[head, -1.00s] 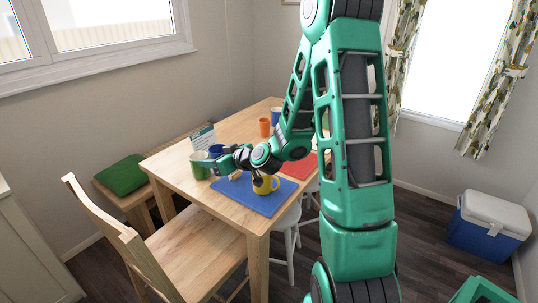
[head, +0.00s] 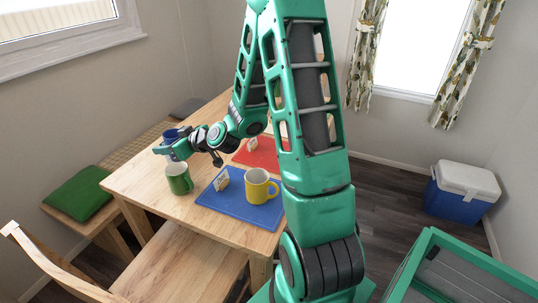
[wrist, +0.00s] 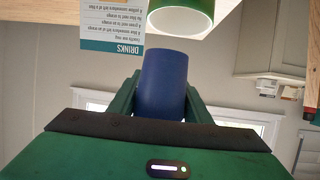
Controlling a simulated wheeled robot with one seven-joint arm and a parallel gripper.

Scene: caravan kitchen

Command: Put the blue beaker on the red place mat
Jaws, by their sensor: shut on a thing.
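The blue beaker (wrist: 162,85) sits between the fingers of my gripper (wrist: 158,100) in the wrist view. In the head view the blue beaker (head: 171,135) shows at the far left corner of the table, partly covered by my gripper (head: 165,149). My gripper is shut on it and appears to hold it above the table. The red place mat (head: 262,160) lies to the right, partly hidden behind my arm. A small white card (head: 247,144) stands on its left part.
A green mug (head: 179,179) stands just in front of my gripper. A blue mat (head: 232,209) in front bears a yellow mug (head: 260,186) and a small card (head: 222,180). A drinks card (wrist: 110,28) shows in the wrist view. A chair (head: 170,268) stands at the near side.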

